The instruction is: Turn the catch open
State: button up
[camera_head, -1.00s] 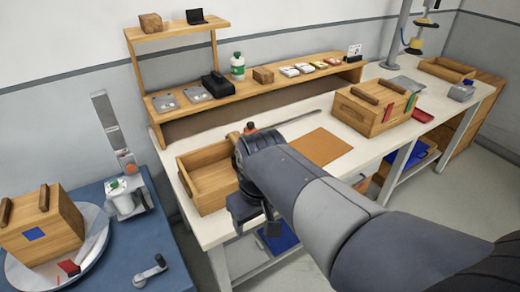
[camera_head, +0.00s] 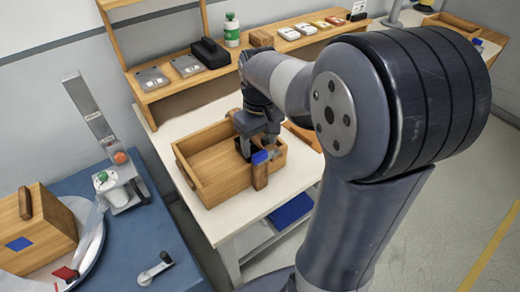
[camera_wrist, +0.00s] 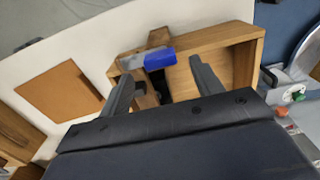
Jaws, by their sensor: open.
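A grey piece with a blue end (camera_head: 260,157) sits at the front right of an open wooden tray (camera_head: 198,188) on the white bench; it may be the catch. In the wrist view the blue end (camera_wrist: 160,58) joins a grey bar lying across the tray's rim. A wooden block (camera_head: 260,177) stands just below it on the tray's outer side. My gripper (camera_head: 256,143) is over the tray's right part, jaws apart. In the wrist view its fingers (camera_wrist: 167,76) stand either side of the blue end; I cannot tell whether either touches it.
A wooden box with a blue square (camera_head: 35,230) and a red piece (camera_head: 66,274) are on a round plate at left. A small device with a green knob (camera_head: 103,177) and a crank (camera_head: 153,270) are on the blue table. A shelf with a bottle (camera_head: 231,30) runs behind the tray.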

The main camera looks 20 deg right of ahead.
aim_at(260, 154)
jog(key=shift+f, duration=1.85)
jog(key=shift+c, duration=0.5)
jog(key=c, duration=0.9)
